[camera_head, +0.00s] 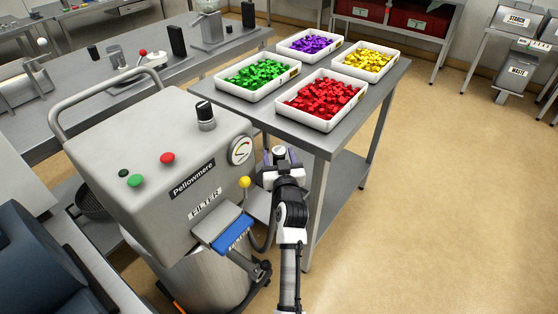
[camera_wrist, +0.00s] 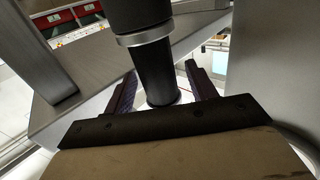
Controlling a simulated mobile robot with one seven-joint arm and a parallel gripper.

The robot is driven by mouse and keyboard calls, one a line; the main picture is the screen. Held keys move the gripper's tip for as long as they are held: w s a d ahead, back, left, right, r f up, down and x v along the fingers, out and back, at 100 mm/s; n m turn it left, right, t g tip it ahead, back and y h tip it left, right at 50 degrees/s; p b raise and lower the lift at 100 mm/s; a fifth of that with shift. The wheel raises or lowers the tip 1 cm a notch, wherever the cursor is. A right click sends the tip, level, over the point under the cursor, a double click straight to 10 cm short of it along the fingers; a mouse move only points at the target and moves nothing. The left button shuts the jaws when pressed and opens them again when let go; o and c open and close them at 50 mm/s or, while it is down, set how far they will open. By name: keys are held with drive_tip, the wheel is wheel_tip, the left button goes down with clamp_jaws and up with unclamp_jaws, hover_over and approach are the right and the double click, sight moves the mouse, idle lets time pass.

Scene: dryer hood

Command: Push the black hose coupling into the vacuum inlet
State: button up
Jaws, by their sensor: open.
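In the wrist view, a black cylindrical part that looks like the hose coupling (camera_wrist: 155,75) stands between the two fingers of my gripper (camera_wrist: 160,72). It has a light grey ring, a wider black section above it and a narrower black section below. The fingers are open, one on each side, with visible gaps. In the head view, my gripper (camera_head: 281,158) is beside the right side of the grey filter machine (camera_head: 150,140), below its gauge. I cannot make out the vacuum inlet clearly in either view.
A steel table (camera_head: 330,140) with trays of green, purple, yellow and red pieces stands close to the right of my gripper. A dark hose (camera_head: 268,236) hangs beside the machine, near a blue-labelled flap (camera_head: 233,233) and a yellow knob (camera_head: 245,182). Floor at right is clear.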

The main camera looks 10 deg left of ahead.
drive_tip(key=c, duration=1.2)
wheel_tip(320, 180, up, 20)
drive_tip(key=shift+r+b, duration=0.1)
drive_tip(key=shift+b, duration=0.9)
